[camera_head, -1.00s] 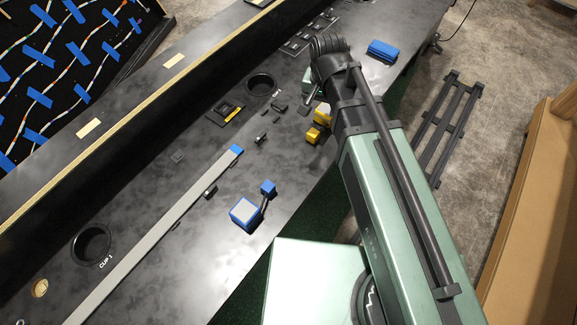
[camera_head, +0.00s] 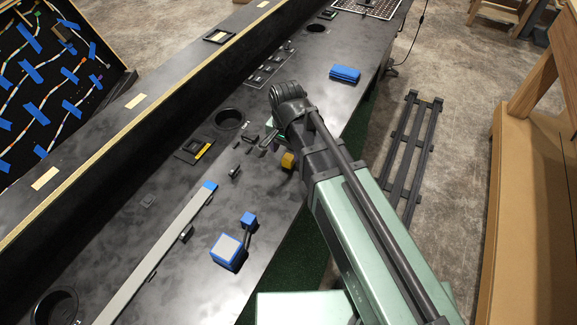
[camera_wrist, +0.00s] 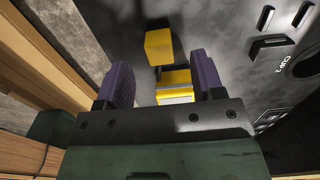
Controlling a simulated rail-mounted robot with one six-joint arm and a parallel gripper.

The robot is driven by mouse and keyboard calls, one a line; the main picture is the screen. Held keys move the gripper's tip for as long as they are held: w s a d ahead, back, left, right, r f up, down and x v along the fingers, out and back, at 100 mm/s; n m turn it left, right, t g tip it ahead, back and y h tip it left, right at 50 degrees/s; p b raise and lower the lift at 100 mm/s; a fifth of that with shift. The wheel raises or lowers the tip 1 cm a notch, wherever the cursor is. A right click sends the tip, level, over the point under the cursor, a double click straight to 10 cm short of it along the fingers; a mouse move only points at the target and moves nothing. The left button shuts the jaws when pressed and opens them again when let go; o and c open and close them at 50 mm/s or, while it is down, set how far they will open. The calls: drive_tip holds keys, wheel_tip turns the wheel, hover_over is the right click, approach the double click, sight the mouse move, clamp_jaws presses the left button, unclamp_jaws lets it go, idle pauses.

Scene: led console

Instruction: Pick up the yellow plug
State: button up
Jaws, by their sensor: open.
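In the wrist view the yellow plug appears as a yellow block (camera_wrist: 159,47) and a larger yellow part (camera_wrist: 175,85) with a pale band, joined by a short dark link. My gripper (camera_wrist: 162,72) is open, its purple-grey fingers on either side of the yellow parts. The larger part shows between the fingers and the block just beyond them. I cannot tell whether either finger touches. In the head view one yellow part (camera_head: 288,160) shows beside my wrist near the table's front edge. My arm hides the rest there.
A blue block with a grey top (camera_head: 228,250) is linked to a small blue block (camera_head: 248,219) on the black table (camera_head: 195,285). A long grey bar (camera_head: 155,255), a cup hole (camera_head: 229,117), small dark pieces and a folded blue cloth (camera_head: 345,73) are around.

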sight(287, 159)
wheel_tip(287, 159, down, 5)
drive_tip(key=b, duration=0.4)
drive_tip(key=shift+s, duration=0.1)
drive_tip(key=shift+r, duration=0.25)
drive_tip(key=c, duration=1)
drive_tip(key=shift+p, duration=0.3)
